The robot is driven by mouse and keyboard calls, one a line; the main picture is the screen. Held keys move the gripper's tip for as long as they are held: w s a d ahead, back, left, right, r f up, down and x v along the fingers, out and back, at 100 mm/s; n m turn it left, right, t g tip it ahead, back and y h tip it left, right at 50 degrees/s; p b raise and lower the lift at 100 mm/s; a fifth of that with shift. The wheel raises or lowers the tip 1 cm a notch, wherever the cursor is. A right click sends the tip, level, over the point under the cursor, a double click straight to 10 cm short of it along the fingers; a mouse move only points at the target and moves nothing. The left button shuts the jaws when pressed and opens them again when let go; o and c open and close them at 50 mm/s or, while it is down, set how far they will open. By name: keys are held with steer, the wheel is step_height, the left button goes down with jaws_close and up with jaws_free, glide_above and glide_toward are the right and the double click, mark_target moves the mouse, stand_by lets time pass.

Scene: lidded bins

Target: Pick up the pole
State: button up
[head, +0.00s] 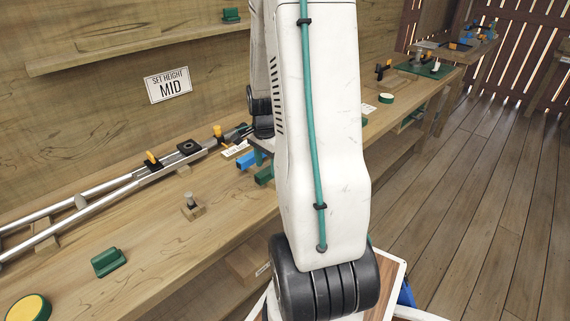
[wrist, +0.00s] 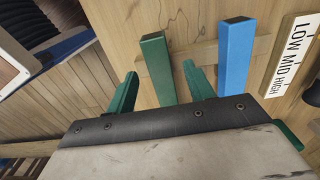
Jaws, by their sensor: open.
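In the wrist view my gripper (wrist: 160,68) is open, with its two green fingers apart. A green square pole (wrist: 153,60) shows between the fingers, its far end beyond their tips; I cannot tell whether either finger touches it. A blue square pole (wrist: 236,55) stands to the right, outside the fingers. In the head view the blue pole's end (head: 246,160) and the green pole's end (head: 264,175) stick out beside my arm at the bench. My arm hides most of the gripper there. Which pole the task means is not marked.
A LOW MID HIGH label (wrist: 291,57) is right of the blue pole. A SET HEIGHT MID sign (head: 167,85) hangs on the wall. Metal rails (head: 90,205) lie on the bench (head: 160,225), near a green block (head: 108,261) and a yellow-topped disc (head: 28,308). Floor at right is clear.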

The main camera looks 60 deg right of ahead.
steer(key=shift+f, duration=0.8)
jaws_close()
steer(key=shift+r, duration=0.1)
